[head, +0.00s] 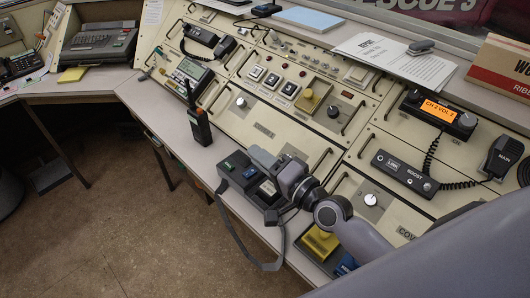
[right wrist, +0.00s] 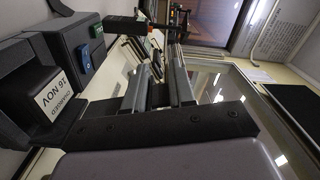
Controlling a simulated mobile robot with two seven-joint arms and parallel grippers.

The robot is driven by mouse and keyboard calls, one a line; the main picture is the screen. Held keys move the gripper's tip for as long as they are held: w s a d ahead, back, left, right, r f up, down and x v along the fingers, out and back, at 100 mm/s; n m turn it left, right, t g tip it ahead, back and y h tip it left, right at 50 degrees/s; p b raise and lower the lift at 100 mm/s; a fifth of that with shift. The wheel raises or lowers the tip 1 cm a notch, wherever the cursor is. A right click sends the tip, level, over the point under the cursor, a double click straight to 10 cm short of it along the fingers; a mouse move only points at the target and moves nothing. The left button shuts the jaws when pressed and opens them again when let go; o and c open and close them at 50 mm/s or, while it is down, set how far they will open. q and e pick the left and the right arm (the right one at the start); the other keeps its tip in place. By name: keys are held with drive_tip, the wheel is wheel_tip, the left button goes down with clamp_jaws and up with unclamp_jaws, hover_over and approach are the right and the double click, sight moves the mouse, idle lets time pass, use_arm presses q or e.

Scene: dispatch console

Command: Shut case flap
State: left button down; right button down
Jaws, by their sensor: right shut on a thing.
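A dark case (head: 241,183) stands at the front edge of the console. It holds blocks with green, blue and cream labels, and a grey strap (head: 243,249) hangs from it in a loop. My right gripper (head: 263,156) reaches in over the case's back side. In the right wrist view its fingers (right wrist: 158,88) are close together on a thin dark piece, which looks like the case flap but is mostly hidden. The labelled block (right wrist: 52,98), marked CHARGED 16 NOV, is left of the fingers there. My left gripper is not in view.
A handheld radio (head: 199,122) stands beyond the gripper, on the desk left of the case. A yellow-topped block (head: 319,243) sits near my right forearm. The sloped panel (head: 225,115) with knobs and handles rises behind. The floor (head: 120,215) in front is clear.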

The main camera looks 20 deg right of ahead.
drive_tip(key=shift+r, duration=0.1)
idle(0.4)
drive_tip(key=c, duration=1)
unclamp_jaws()
drive_tip(key=shift+c, duration=0.2)
drive_tip(key=shift+a, duration=0.1)
drive_tip(key=shift+s, duration=0.1)
drive_tip(key=v, duration=0.7)
drive_tip(key=shift+b, duration=0.45)
drive_tip(key=shift+s, duration=0.1)
drive_tip(key=b+v, duration=0.1)
drive_tip(key=v, duration=0.7)
